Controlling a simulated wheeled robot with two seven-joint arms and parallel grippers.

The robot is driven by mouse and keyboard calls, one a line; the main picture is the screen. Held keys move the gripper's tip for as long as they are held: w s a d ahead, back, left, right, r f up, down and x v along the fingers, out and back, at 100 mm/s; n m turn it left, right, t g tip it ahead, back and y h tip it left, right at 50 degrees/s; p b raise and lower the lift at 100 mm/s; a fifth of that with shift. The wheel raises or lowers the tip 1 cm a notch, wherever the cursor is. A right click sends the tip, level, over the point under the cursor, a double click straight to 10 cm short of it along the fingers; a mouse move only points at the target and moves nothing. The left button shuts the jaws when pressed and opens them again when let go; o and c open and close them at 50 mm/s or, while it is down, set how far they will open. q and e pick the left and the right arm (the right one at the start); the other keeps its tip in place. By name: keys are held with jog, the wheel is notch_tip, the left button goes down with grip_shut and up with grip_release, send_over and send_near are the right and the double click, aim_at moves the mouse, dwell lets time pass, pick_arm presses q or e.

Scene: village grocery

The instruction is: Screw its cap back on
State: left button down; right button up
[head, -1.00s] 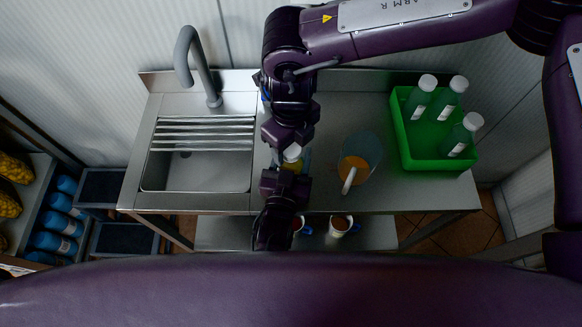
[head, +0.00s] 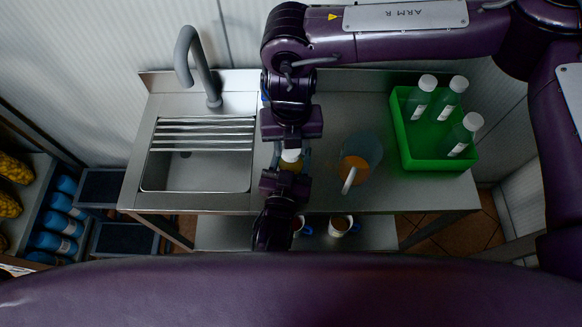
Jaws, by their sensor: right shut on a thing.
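A small bottle (head: 291,165) with orange-yellow contents stands between my two grippers at the middle of the counter, mostly hidden by them. Its white cap (head: 291,155) is at the bottle's top. My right gripper (head: 291,146) reaches over from the far side and is shut on the cap. I cannot tell whether the cap's thread is seated. My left gripper (head: 288,176) is at the bottle's near side, low against it. Its fingertips are hidden, so its grip is unclear.
A green crate (head: 408,157) with several capped bottles is further right. A sink (head: 200,172) with a grey tap (head: 188,55) is left. Mugs (head: 340,225) sit on the shelf below.

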jog(key=o, duration=1.1)
jog(key=shift+r, duration=2.3)
jog(key=shift+c, duration=0.4)
notch_tip(320, 180, up, 2)
jog(key=n, duration=0.4)
jog(key=shift+n, duration=0.3)
jog(key=n, duration=0.1)
jog(key=r+n, duration=0.1)
jog(key=n, duration=0.1)
jog(key=shift+r, duration=0.25)
jog(key=shift+f, duration=0.1)
